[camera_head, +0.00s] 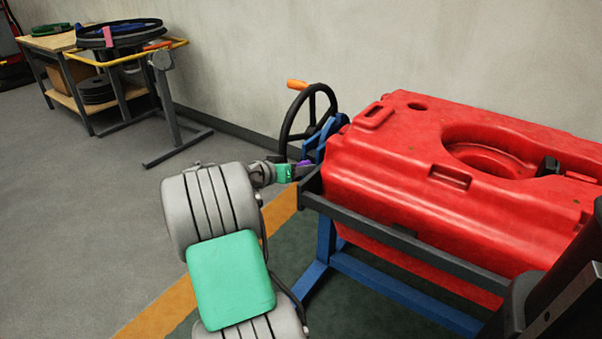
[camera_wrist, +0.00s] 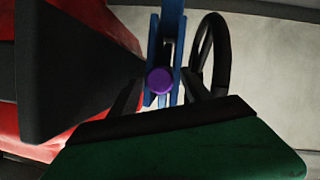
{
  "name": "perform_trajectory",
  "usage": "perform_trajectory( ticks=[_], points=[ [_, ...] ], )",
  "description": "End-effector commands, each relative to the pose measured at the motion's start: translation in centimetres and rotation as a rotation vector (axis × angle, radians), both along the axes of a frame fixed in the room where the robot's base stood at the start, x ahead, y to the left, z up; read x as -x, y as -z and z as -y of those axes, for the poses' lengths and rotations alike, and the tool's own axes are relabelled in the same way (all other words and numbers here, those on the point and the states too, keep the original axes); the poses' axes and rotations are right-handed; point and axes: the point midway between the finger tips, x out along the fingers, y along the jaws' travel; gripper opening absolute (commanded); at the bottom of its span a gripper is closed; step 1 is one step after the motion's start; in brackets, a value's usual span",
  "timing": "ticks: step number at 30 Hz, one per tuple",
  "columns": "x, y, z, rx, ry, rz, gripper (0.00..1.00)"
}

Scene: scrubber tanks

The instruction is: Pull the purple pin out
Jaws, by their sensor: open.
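The purple pin (camera_head: 304,163) shows as a small purple bit at the blue bracket (camera_head: 322,137), beside the left end of the red tank. In the wrist view its round purple head (camera_wrist: 160,80) faces the camera, in front of the blue bracket (camera_wrist: 168,28). My gripper (camera_head: 296,171), with green parts, is right at the pin. In the wrist view my gripper (camera_wrist: 160,93) is open, with dark fingers either side of the pin head. I cannot tell whether they touch it. The pin's shaft is hidden.
The red tank (camera_head: 400,150) rests on a frame with a black rail (camera_head: 400,238) close to my gripper. A black handwheel (camera_head: 287,128) with an orange handle stands behind the bracket. A workbench (camera_head: 60,42) and a yellow-railed stand are far left. The floor left is clear.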

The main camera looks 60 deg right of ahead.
Motion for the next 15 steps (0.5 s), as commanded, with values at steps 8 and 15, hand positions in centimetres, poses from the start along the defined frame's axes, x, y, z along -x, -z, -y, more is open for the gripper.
perform_trajectory(
  ticks=[8, 15],
  points=[
    [0.18, 0.29, 0.78, 0.0, -0.002, 0.001, 0.56],
    [0.16, 0.27, 0.75, 0.0, -0.002, 0.001, 0.42]
  ],
)
